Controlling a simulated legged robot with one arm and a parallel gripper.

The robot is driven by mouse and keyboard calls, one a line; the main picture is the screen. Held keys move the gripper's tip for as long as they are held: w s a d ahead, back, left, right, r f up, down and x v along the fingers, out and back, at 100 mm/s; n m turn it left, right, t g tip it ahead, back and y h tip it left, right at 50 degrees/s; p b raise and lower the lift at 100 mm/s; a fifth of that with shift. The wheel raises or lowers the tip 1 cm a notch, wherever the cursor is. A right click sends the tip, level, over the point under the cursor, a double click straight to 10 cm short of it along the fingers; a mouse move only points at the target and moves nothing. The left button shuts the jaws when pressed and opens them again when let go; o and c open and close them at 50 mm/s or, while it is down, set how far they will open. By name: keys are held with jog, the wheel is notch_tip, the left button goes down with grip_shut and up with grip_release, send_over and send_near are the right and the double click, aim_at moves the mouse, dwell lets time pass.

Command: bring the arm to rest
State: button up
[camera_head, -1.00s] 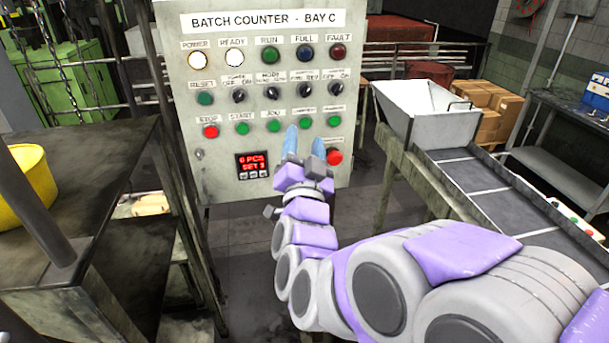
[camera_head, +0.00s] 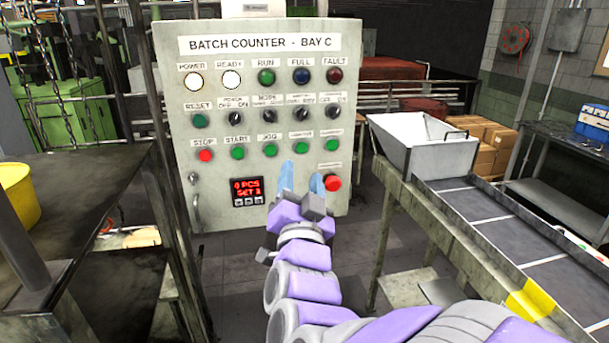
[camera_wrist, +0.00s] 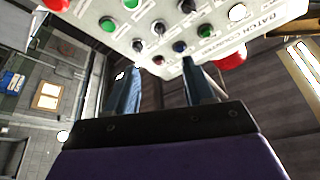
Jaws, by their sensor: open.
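My gripper (camera_head: 301,181) is in front of the lower right part of the batch counter panel (camera_head: 180,125) in the head view. Its two blue fingers stand apart with nothing between them. The fingertips overlap the panel near the red push button (camera_head: 332,183); whether they touch it cannot be told from this view. In the wrist view the open fingers (camera_wrist: 160,85) point toward the panel (camera_wrist: 170,45), which fills the top of the picture. The white POWER lamp (camera_head: 194,80) and READY lamp (camera_head: 232,79) look lit. The small red display (camera_head: 247,191) is lit.
A conveyor (camera_head: 500,225) with a grey hopper (camera_head: 425,145) stands on the right. A dark table (camera_head: 90,180) with a yellow bucket (camera_head: 18,195) stands on the left. Cardboard boxes (camera_head: 490,140) sit behind the hopper. Grey floor (camera_head: 375,225) shows between panel and conveyor.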

jog(key=s+d+f+n+g+y, duration=0.1)
jog(key=s+d+f+n+g, duration=0.2)
jog(key=f+g, duration=0.45)
jog(key=s+d+f+n+g+y, duration=0.1)
jog(key=s+f+n+g, duration=0.3)
jog(key=f, duration=0.7)
jog(key=s+d+f+g+h, duration=0.1)
jog(key=s+d+g, duration=0.3)
jog(key=s, duration=0.5)
jog(key=s+d+f+m+g+h, duration=0.1)
jog(key=s+d+f+g, duration=0.3)
jog(key=s, duration=0.4)
jog(key=s+d+f+g+h, duration=0.1)
jog(key=s+d+g, duration=0.3)
jog(key=s, duration=0.5)
jog(key=d+f, duration=0.1)
jog(key=d, duration=0.1)
jog(key=shift+s+d+f+h, duration=0.3)
jog(key=shift+f, duration=0.05)
